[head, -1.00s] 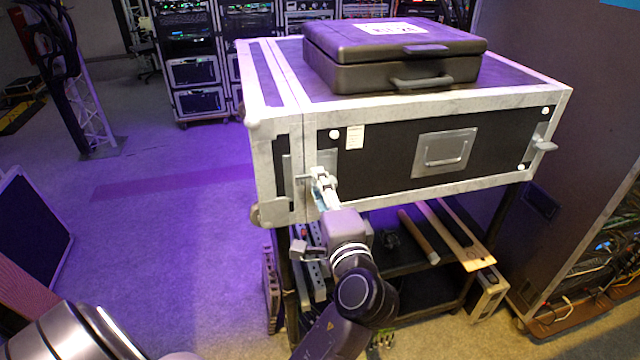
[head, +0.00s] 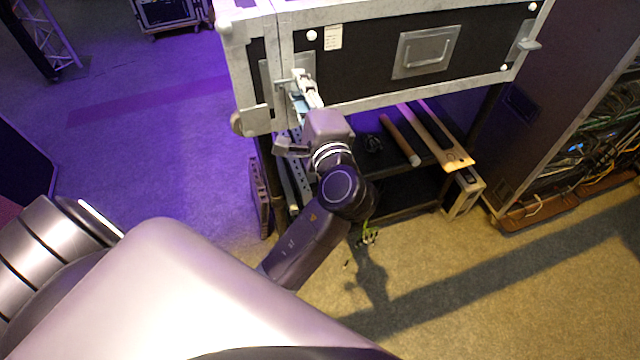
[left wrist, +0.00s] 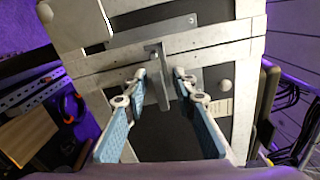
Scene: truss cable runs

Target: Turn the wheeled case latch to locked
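The wheeled case (head: 370,60) is black with pale metal edging. The latch with a grey handle (left wrist: 160,84) is on the left part of its front face; in the head view it is mostly hidden behind my gripper. My left gripper (head: 300,80) is at this latch. In the left wrist view its light-blue-padded fingers (left wrist: 160,75) stand apart on either side of the handle, with a small gap showing at each side. A second latch (head: 528,44) sits at the right end of the face, its handle sticking out to the right. My right gripper is not in view.
A recessed pull handle (head: 427,52) is between the latches. Under the case, a dark shelf frame holds a wooden board (head: 437,137) and a brown rod (head: 399,140). A tall rack with cables (head: 580,150) stands at the right.

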